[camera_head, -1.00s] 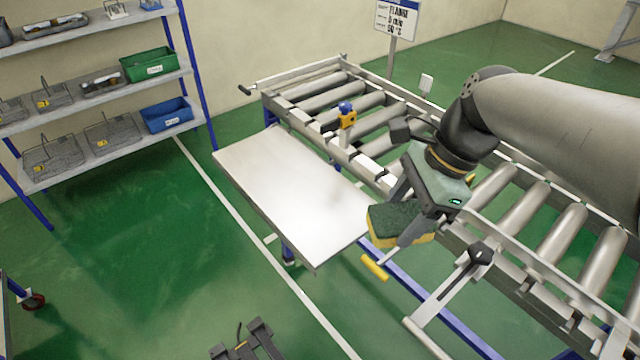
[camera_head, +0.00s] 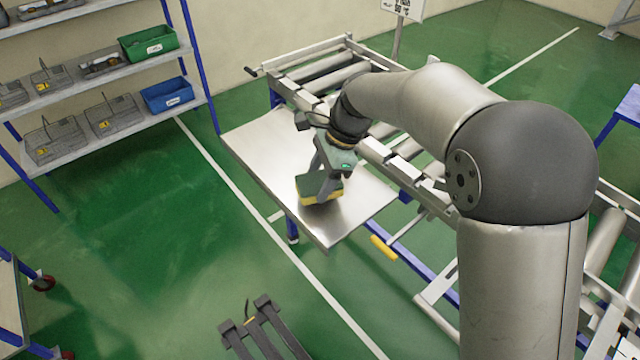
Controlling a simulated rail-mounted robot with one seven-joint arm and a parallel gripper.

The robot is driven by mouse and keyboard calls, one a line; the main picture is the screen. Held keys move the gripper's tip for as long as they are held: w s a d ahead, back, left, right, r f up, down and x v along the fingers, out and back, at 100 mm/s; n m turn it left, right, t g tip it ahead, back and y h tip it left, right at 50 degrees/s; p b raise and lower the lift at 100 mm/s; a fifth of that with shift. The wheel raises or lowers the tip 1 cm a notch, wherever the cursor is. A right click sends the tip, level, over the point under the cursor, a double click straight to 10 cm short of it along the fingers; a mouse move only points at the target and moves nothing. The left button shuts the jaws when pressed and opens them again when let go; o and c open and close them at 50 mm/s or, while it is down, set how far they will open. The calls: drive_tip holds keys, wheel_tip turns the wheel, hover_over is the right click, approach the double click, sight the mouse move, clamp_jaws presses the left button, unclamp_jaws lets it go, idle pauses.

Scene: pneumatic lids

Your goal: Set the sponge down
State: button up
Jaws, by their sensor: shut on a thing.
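The sponge (camera_head: 306,196) is yellow below with a dark green top. My gripper (camera_head: 321,187) is shut on it, with one finger showing across its near side. The sponge is over the middle of the bare metal side table (camera_head: 262,150), low down. I cannot tell whether its underside touches the table surface. My arm comes in from the right and hides part of the roller conveyor behind.
The roller conveyor (camera_head: 318,68) runs along the table's far side. A yellow-handled lever (camera_head: 383,247) sticks out by the table's right corner. Shelves with a green bin (camera_head: 149,43) and a blue bin (camera_head: 167,95) stand at the left. The table's left part is clear.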

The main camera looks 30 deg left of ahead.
drive_tip(key=shift+f, duration=1.15)
drive_tip(key=shift+f, duration=0.15)
drive_tip(key=o, duration=0.9)
